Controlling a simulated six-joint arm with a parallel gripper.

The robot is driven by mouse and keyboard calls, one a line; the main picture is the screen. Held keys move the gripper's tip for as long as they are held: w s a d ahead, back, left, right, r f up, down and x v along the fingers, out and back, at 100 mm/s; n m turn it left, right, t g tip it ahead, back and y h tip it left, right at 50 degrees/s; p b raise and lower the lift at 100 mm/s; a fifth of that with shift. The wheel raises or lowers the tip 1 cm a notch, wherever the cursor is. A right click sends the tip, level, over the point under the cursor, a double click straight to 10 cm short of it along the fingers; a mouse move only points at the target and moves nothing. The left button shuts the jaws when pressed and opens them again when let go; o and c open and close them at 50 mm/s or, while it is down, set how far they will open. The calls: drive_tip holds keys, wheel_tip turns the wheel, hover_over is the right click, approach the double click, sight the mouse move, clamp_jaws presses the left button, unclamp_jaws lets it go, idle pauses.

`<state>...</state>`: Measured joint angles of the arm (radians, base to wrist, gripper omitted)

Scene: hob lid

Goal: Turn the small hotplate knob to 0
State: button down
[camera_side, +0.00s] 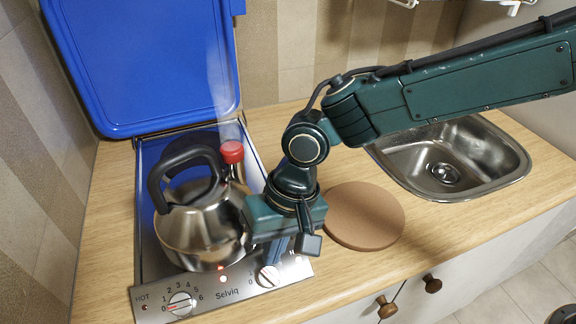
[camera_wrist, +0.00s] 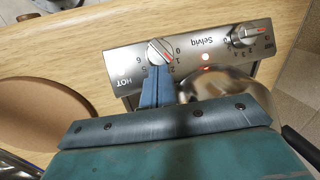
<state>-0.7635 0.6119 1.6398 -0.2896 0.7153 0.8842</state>
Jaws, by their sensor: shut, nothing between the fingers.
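The hob's front panel (camera_side: 228,291) has two pale round knobs. The right knob (camera_side: 268,276) is the one by my gripper; it also shows in the wrist view (camera_wrist: 160,50), where its red mark points near 1, to the lower right. The left knob (camera_side: 181,303) has its red mark pointing left, near 0; it appears at upper right in the wrist view (camera_wrist: 245,34). My gripper (camera_wrist: 158,70) is shut and empty, its blue fingers at the right knob's edge. I cannot tell whether they touch it. Part of that knob's dial is hidden behind the fingers.
A steel kettle (camera_side: 200,235) stands on the hob, close to my gripper, with steam above. A red-capped object (camera_side: 232,152) is behind it. The blue lid (camera_side: 140,60) stands open. A brown round board (camera_side: 363,216) and a sink (camera_side: 450,160) are to the right. A red lamp (camera_wrist: 205,57) glows.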

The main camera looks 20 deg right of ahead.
sight(257, 279)
drive_tip(key=shift+a+n+h, duration=0.25)
drive_tip(key=shift+n+h, duration=0.15)
drive_tip(key=shift+n, duration=0.2)
drive_tip(key=n+h, duration=0.1)
drive_tip(key=a+n+h, duration=0.1)
drive_tip(key=n, duration=0.1)
drive_tip(key=shift+w+a+g, duration=0.1)
drive_tip(key=shift+a+g, duration=0.15)
drive_tip(key=shift+g, duration=0.15)
drive_tip(key=shift+s+a, duration=0.2)
drive_tip(key=shift+a, duration=0.55)
drive_tip(key=shift+s+f, duration=0.1)
idle(1.1)
